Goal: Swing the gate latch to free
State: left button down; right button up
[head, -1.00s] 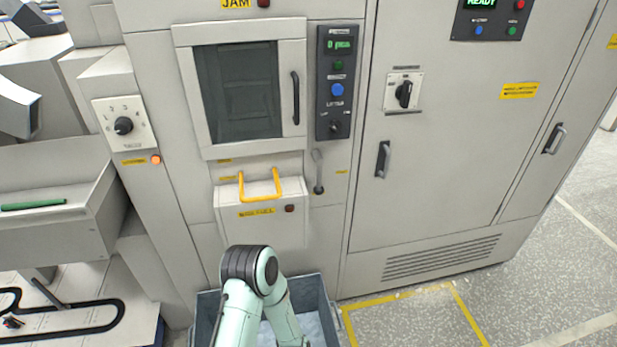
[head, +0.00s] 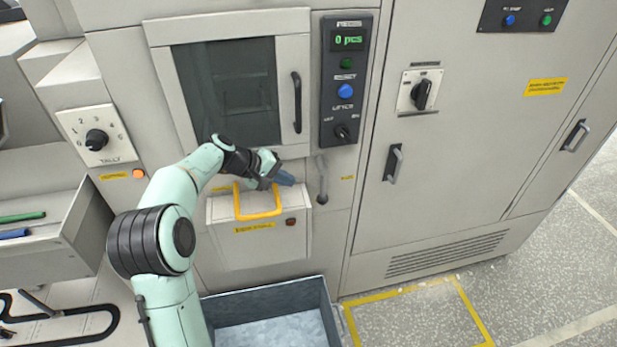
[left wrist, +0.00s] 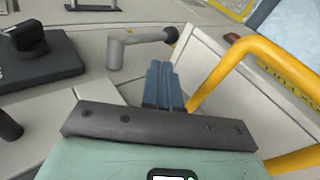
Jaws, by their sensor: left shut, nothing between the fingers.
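The gate latch (head: 322,178) is a short grey lever with a dark knob at its lower end. It hangs about upright on the machine front, just right of the gate panel (head: 275,248) with the yellow handle (head: 257,215). My left gripper (head: 288,179) is shut and empty, its blue fingers above the yellow handle and left of the latch. In the left wrist view the shut fingers (left wrist: 161,80) point toward the latch (left wrist: 138,40), with a visible gap between them. The yellow handle (left wrist: 235,68) is close on the right there. My right gripper is not in view.
Above the gate is a dark window door (head: 228,92) with a black handle. A control panel (head: 347,80) with a knob sits above the latch. An open grey bin (head: 270,290) stands below. The floor to the right is clear.

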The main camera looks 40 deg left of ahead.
pick_arm(q)
jog(key=shift+w+a, duration=0.15)
jog(key=shift+s+d, duration=0.2)
jog(key=shift+d, duration=0.05)
jog(key=p+x, duration=0.1)
jog(key=x, duration=0.9)
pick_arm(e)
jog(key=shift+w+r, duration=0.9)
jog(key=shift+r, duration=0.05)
pick_arm(q)
jog(key=shift+w+a, duration=0.1)
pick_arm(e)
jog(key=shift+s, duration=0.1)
